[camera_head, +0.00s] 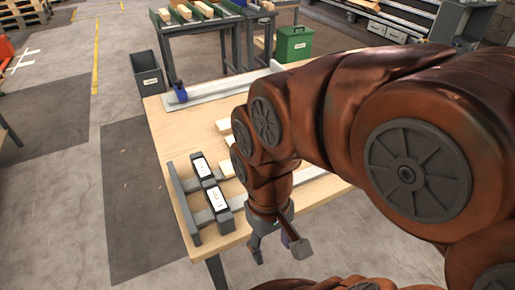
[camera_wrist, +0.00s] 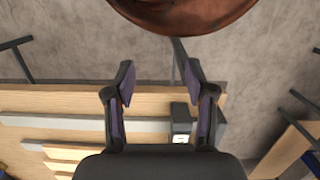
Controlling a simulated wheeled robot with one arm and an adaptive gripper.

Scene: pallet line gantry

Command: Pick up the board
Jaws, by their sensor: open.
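Several pale boards lie on the wooden workbench (camera_head: 158,122). In the head view one board (camera_head: 223,126) shows left of my arm, and others are partly hidden behind it. In the wrist view pale boards (camera_wrist: 70,154) lie at the lower left, partly cut off by the gripper body. My gripper (camera_head: 279,252) is open and empty, pointing down near the bench's near edge, apart from the boards. Its two spread fingers (camera_wrist: 158,75) show in the wrist view against the bench edge and the floor.
Two dark clamp blocks (camera_head: 217,199) stand at the bench's near left corner. A grey rail (camera_wrist: 60,124) runs along the bench beside the boards. A blue-handled piece (camera_head: 180,92) sits at the far left. A dark bin (camera_head: 147,72) and green box (camera_head: 294,43) stand behind.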

